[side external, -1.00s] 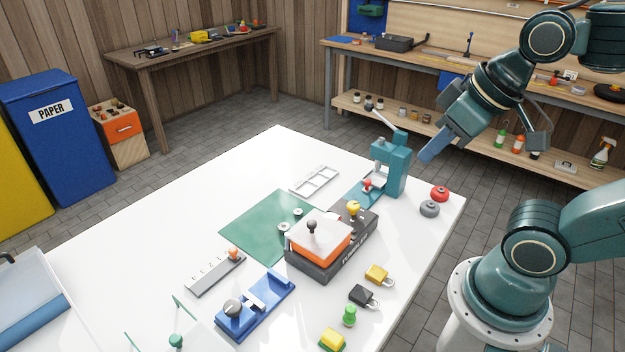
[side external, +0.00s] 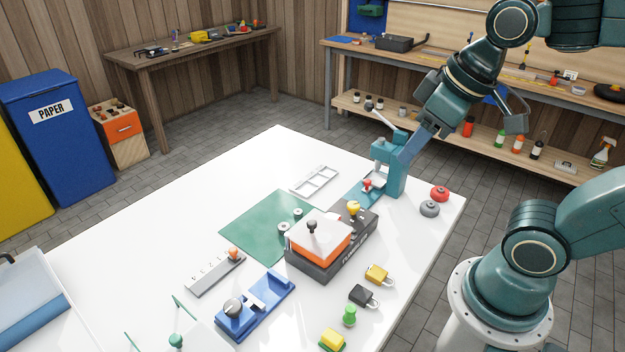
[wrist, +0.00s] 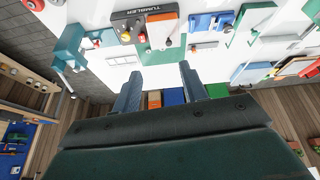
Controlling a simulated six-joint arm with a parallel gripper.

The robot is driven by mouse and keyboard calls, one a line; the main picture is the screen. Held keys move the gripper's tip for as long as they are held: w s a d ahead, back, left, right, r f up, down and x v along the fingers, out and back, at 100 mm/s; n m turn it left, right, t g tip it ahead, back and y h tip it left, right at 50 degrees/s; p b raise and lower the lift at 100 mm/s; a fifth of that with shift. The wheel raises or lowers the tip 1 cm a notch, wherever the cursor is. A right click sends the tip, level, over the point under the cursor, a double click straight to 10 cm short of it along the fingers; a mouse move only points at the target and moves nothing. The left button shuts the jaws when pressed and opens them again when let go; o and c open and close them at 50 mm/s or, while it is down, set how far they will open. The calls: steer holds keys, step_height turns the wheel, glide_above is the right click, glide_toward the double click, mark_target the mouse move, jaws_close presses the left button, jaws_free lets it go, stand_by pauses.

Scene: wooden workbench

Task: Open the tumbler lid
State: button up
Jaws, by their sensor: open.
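The tumbler (side external: 318,264) is a dark grey box with its name on its side, standing on the white table. Its orange and white lid (side external: 322,239) sits down on the box, with a dark round knob (side external: 312,226) on top. A yellow knob stands on the box behind the lid. My gripper (side external: 412,150) is up at the table's far right, well apart from the tumbler and overlapping the teal press in this view. In the wrist view its two fingers (wrist: 157,80) are apart with nothing held between them.
The teal press (side external: 390,165) with a raised lever stands behind the tumbler. Red and grey round knobs (side external: 430,209) lie to its right. Padlocks (side external: 377,275), a blue fixture (side external: 254,305) and a green mat (side external: 255,230) surround the tumbler.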

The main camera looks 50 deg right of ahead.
steer(key=w+a+f+n+g, duration=0.1)
steer(key=w+f+n+g, duration=0.25)
steer(key=w, duration=0.65)
steer(key=n+g, duration=0.2)
steer(key=n, duration=0.2)
glide_above(312, 222)
step_height(312, 222, down, 7)
steer(key=shift+f+t, duration=0.2)
steer(key=shift+t, duration=0.05)
steer(key=shift+f, duration=0.1)
steer(key=shift+f, duration=6.8)
jaws_close()
